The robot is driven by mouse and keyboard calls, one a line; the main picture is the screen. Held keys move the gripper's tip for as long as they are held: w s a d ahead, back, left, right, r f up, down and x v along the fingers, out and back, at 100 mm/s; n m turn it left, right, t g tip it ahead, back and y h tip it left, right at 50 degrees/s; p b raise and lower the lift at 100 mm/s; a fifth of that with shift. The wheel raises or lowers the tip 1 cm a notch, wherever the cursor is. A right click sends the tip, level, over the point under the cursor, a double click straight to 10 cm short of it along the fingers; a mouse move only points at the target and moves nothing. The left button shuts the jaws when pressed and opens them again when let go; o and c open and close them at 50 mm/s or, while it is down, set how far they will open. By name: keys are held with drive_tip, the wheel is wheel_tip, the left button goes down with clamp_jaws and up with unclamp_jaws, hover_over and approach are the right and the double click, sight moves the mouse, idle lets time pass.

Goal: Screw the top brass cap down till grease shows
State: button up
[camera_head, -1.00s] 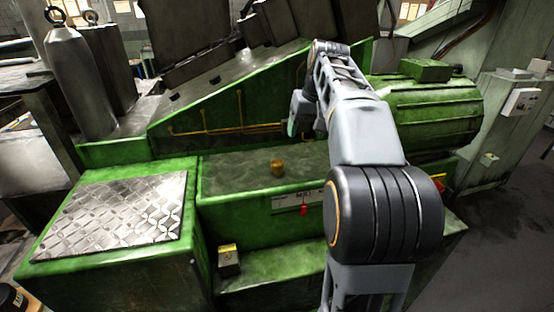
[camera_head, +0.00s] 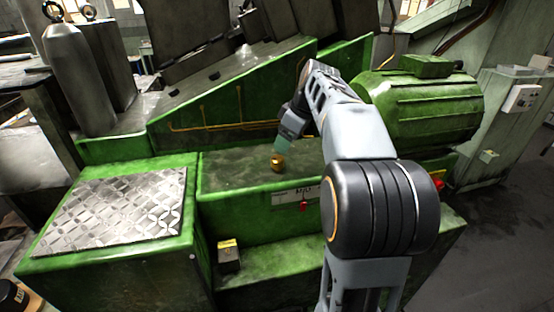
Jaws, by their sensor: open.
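The brass cap (camera_head: 277,163) stands on the flat green top of the machine's front ledge (camera_head: 226,176), near the ledge's front edge. My gripper (camera_head: 282,152) is open and comes down from the upper right, with its tip just above and behind the cap. The fingers are small and partly hidden by the gripper body, so I cannot tell whether they touch the cap. No grease can be made out at the cap.
A green motor housing (camera_head: 425,110) stands right of my arm. Thin brass pipes (camera_head: 205,127) run along the sloped green guard behind the cap. A checker-plate cover (camera_head: 115,210) lies at left. A small yellow-topped box (camera_head: 228,257) sits on the lower step. The ledge around the cap is clear.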

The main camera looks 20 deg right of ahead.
sight(278, 158)
drive_tip(key=x, duration=0.8)
drive_tip(key=shift+f, duration=0.15)
drive_tip(key=shift+c, duration=0.4)
drive_tip(key=c, duration=0.9)
drive_tip(key=shift+o, duration=0.2)
